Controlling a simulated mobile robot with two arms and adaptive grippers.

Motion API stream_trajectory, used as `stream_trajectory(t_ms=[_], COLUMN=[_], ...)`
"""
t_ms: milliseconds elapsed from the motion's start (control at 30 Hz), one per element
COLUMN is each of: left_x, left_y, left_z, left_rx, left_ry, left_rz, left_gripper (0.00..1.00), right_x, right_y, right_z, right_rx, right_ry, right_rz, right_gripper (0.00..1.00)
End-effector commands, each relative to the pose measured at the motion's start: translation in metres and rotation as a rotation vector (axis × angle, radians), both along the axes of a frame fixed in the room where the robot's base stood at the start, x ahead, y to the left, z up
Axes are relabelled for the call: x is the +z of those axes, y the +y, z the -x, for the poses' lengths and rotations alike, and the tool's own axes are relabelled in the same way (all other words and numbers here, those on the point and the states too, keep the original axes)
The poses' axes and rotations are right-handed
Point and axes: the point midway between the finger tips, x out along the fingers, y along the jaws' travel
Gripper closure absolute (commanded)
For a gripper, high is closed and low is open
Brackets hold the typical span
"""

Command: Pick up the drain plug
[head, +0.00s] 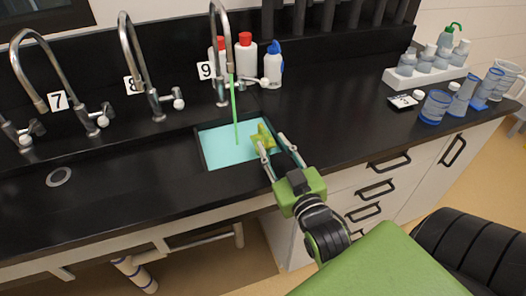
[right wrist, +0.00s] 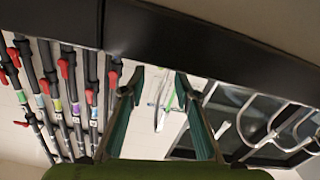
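I cannot clearly make out the drain plug in either view. The basin (head: 201,153) under tap 9 holds bright cyan liquid, and its bottom is hidden. A small yellow-green thing (head: 263,136) shows at the basin's right side, by my fingertips; I cannot tell what it is or whether they touch it. My right gripper (head: 272,142) reaches over the basin's right edge with its fingers spread apart. In the right wrist view my right gripper (right wrist: 157,78) shows a clear gap between the fingers and holds nothing visible. My left gripper is not in view.
Tap 9 (head: 215,45) stands behind the basin, with a green stream (head: 235,110) falling into it. Bottles (head: 245,62) stand behind. A round drain ring (head: 59,176) is at the left. A bottle rack (head: 430,75) and blue beakers (head: 435,107) stand at the right.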

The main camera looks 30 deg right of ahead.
Motion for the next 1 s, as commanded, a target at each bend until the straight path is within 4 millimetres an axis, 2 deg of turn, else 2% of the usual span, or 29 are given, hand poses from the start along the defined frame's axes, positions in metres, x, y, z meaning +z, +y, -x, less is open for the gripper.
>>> stream_trajectory(t_ms=[100, 300, 633, 733, 767, 1000], left_x=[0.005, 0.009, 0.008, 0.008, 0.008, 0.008], left_y=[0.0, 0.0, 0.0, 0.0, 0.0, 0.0], left_z=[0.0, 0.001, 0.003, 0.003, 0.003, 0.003], left_rx=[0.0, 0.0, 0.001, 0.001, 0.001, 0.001], left_ry=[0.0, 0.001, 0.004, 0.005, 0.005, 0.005], left_rz=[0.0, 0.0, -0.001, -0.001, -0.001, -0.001], left_gripper=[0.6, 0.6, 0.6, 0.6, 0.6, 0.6], right_x=[0.001, -0.001, -0.002, -0.002, -0.002, -0.001], right_y=[-0.002, -0.007, -0.008, -0.008, -0.008, -0.008], right_z=[-0.017, -0.039, -0.043, -0.043, -0.043, -0.043], right_rx=[0.0, 0.0, 0.0, 0.0, 0.0, 0.0], right_ry=[-0.003, -0.002, 0.0, -0.001, -0.001, -0.003], right_rz=[0.001, 0.001, 0.0, 0.0, 0.0, 0.002], right_gripper=[0.71, 0.71, 0.71, 0.97, 1.0, 1.0])
